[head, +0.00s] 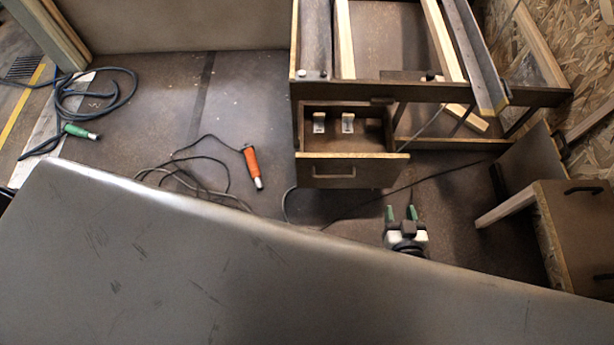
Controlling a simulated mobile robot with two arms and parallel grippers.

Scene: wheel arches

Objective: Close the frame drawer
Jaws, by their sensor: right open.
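The frame drawer (344,170) is a dark brown box with light wooden edges and a bar handle on its front. It is pulled out below the wooden frame (384,91), so I see into its inside. Two small metal brackets show inside it. My right gripper (401,213) has green fingertips, spread apart with nothing between them. It is in front of the drawer, below and right of the handle in the picture, and apart from it. A large grey panel hides the rest of that arm. My left gripper is not in view.
The large grey panel (200,265) fills the foreground. An orange-handled tool (252,166) and a green-handled one (80,132) lie with cables on the floor. A brown cabinet (575,225) with handles stands at right. The floor left of the drawer is mostly open.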

